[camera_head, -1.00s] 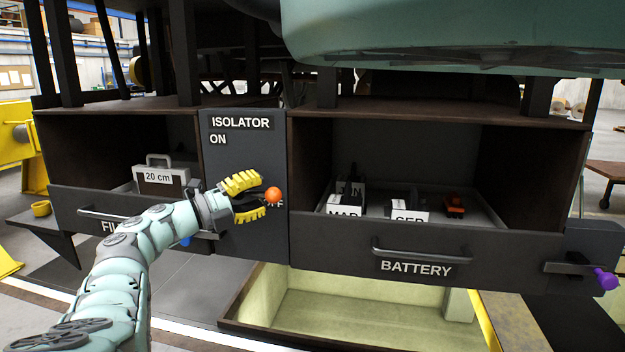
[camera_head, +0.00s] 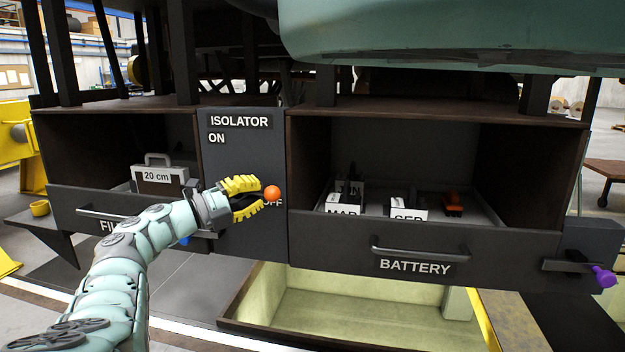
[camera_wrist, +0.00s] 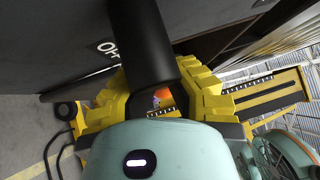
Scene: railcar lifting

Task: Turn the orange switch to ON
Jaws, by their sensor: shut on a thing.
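The orange switch knob (camera_head: 272,193) shows at the fingertips of my gripper (camera_head: 258,197), in front of the dark isolator panel (camera_head: 245,150). The word ON is near the panel's top, and OFF is partly covered beside the knob. The knob is on the OFF side. In the wrist view, the yellow fingers (camera_wrist: 158,95) close around the dark switch lever (camera_wrist: 140,45), and a bit of orange (camera_wrist: 161,97) shows between them. The fingers hide most of the lever's length in the head view.
Right of the panel is an open compartment with a BATTERY drawer (camera_head: 416,268) holding several labelled blocks. At left is another drawer with a 20 cm case (camera_head: 158,178). A purple knob (camera_head: 604,276) sits at the far right.

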